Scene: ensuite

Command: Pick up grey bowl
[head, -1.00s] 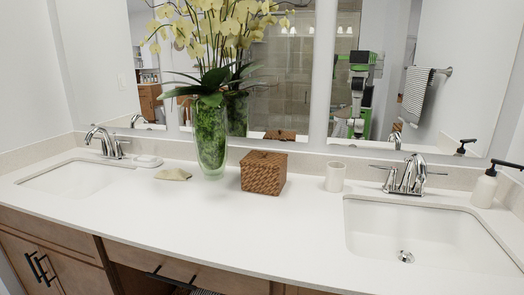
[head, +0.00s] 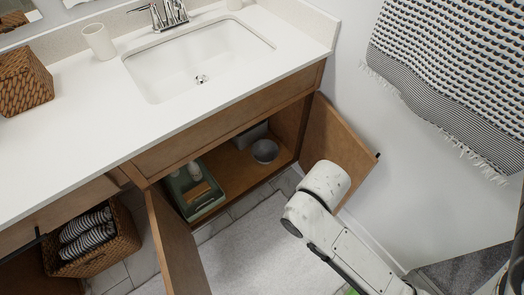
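The grey bowl (head: 265,151) stands on the floor of the open cabinet (head: 238,165) under the right sink, toward the cabinet's right side. It looks upright and its inside shows from above. My white arm reaches in from the lower right, with its rounded end in front of the cabinet's right door. My gripper does not show in the head view.
A green tray (head: 212,204) with several items sits left of the bowl. A grey box (head: 250,134) is behind it. Left door (head: 176,245) and right door (head: 335,140) stand open. A wicker basket (head: 108,260) holds rolled towels. A pale rug (head: 265,250) lies in front.

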